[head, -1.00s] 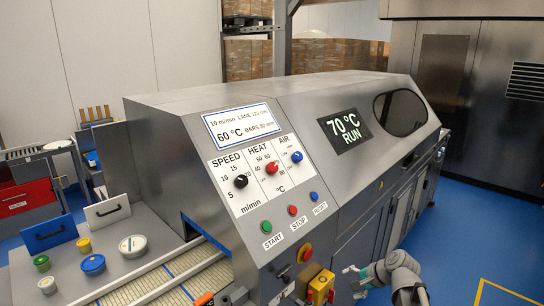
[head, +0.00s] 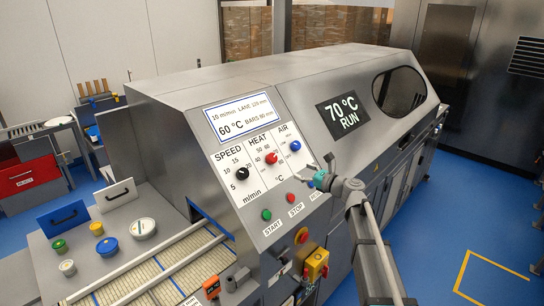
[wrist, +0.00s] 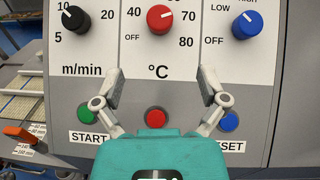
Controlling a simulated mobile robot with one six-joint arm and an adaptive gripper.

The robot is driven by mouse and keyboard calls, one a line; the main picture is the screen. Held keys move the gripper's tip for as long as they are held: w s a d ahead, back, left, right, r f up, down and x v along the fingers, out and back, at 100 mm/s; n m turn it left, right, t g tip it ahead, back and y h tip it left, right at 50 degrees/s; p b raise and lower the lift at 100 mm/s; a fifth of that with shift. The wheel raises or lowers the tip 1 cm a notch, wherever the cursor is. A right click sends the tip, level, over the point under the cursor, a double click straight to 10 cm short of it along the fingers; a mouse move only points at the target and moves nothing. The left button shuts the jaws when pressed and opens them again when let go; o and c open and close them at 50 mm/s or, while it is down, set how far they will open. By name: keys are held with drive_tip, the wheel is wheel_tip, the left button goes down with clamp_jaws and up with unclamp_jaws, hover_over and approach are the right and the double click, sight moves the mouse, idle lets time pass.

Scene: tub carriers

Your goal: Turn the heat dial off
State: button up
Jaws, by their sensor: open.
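The red heat dial (head: 271,158) sits on the sloped white control panel, between the black speed dial (head: 241,173) and the blue air dial (head: 295,146). In the head view my gripper (head: 322,172) is at the panel's right edge.
Green start (wrist: 87,114), red stop (wrist: 156,117) and blue reset (wrist: 229,121) buttons lie under the dials, close to my fingers. The machine screen (head: 343,114) reads 70 °C RUN; the panel display (head: 241,121) reads 60 °C.

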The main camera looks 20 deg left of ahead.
sight(274, 159)
drive_tip(key=shift+a, duration=0.1)
drive_tip(key=x, duration=1.3)
drive_tip(key=shift+w+a, duration=0.2)
drive_tip(key=shift+a, duration=0.05)
drive_tip(key=c, duration=1.1)
drive_tip(key=shift+c, duration=0.2)
